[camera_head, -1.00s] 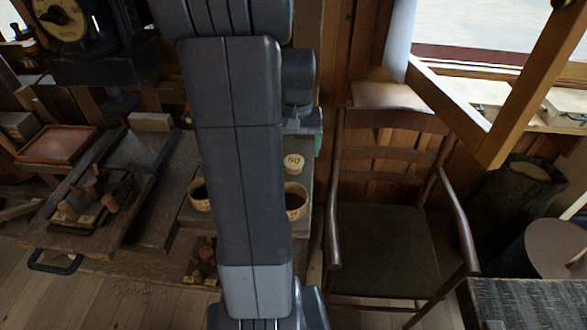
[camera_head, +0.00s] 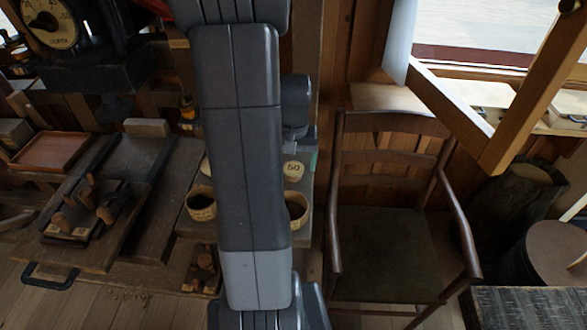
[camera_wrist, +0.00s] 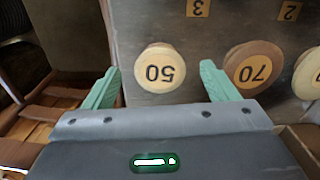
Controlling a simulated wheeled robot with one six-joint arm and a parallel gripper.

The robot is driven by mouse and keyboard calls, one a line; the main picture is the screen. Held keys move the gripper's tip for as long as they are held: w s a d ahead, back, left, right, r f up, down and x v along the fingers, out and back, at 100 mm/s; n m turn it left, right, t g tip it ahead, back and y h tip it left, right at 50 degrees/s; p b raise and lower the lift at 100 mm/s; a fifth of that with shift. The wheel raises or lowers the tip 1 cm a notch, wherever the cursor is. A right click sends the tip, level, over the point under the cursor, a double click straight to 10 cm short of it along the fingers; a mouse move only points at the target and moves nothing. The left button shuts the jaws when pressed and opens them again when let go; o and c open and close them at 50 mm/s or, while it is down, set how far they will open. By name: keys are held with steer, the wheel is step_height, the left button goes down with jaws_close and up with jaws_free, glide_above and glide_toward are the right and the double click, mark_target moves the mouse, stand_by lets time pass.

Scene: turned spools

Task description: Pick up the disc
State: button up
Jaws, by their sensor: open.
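A pale round wooden disc marked 50 (camera_wrist: 160,68) lies on a grey-brown board in the wrist view, its number upside down. It also shows in the head view (camera_head: 293,171), just right of my arm. My gripper (camera_wrist: 160,70) is open, with its green fingers on either side of that disc in the picture. The gap in height between fingers and disc is hard to judge. Another pale disc (camera_wrist: 310,72) is cut off at the right edge.
Number plates 3 (camera_wrist: 198,8) and 2 (camera_wrist: 289,10) mark the board. In the head view, two round cups (camera_head: 201,203) (camera_head: 297,208) flank my arm. A chair (camera_head: 385,230) stands close on the right. A tray of wooden pieces (camera_head: 92,212) lies left.

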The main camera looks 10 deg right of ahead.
steer(key=shift+f, duration=0.2)
steer(key=shift+c, duration=0.4)
steer(key=c, duration=1)
steer(key=shift+r, duration=0.1)
